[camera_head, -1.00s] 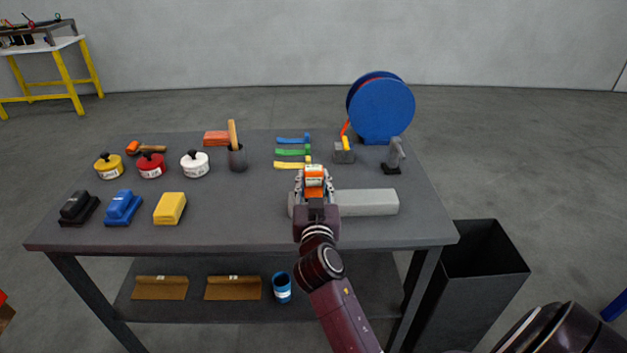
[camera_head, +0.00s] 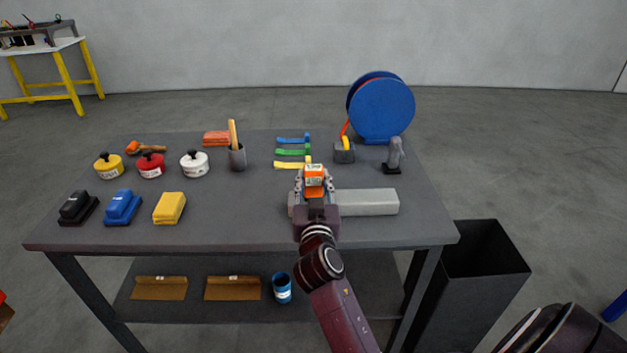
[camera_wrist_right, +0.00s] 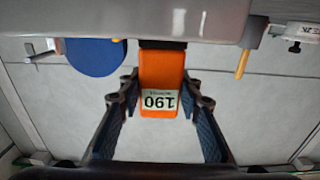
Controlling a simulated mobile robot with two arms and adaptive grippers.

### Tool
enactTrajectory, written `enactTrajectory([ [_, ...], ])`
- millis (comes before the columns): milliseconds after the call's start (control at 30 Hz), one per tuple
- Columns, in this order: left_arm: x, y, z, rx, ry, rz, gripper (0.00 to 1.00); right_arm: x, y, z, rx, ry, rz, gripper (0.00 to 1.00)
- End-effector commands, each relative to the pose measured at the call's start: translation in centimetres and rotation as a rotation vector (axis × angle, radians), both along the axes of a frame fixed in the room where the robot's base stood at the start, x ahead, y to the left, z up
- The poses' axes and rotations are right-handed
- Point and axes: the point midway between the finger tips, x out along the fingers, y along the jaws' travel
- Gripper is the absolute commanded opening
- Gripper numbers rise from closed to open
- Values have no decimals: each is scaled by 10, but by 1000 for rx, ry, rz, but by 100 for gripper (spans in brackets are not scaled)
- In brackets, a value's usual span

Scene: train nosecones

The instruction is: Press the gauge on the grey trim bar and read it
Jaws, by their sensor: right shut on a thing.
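The grey trim bar (camera_head: 368,202) lies across the front right of the table, and it also shows along the top of the right wrist view (camera_wrist_right: 110,18). My right gripper (camera_head: 313,184) is shut on the orange gauge (camera_head: 314,182), at the bar's left part. In the right wrist view the gauge (camera_wrist_right: 162,72) sits between the fingers (camera_wrist_right: 160,105). Its dark end meets the bar's edge there; I cannot tell how firmly it presses. My left gripper is not in view.
A blue reel (camera_head: 382,108) stands at the back right, with a grey stand (camera_head: 394,156) before it. Yellow, green and blue strips (camera_head: 293,152) lie behind the gripper. A dark bin (camera_head: 480,265) stands right of the table.

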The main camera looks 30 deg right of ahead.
Motion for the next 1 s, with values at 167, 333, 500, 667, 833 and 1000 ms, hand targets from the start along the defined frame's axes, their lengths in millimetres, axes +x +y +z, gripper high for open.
enactTrajectory([
  [167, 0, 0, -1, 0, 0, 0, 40, -1, 0, -7, 7, 12, -2, 4],
  [333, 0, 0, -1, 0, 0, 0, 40, -1, 0, -8, 8, 13, -2, 4],
  [500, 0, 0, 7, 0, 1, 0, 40, -1, 0, 1, 8, 14, -2, 4],
  [667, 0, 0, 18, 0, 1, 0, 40, -1, 0, 17, 6, 9, -2, 4],
  [833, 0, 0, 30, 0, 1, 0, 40, 0, 0, 33, 3, 6, -1, 4],
  [1000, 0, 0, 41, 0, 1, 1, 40, 0, 0, 47, 3, 4, -1, 4],
])
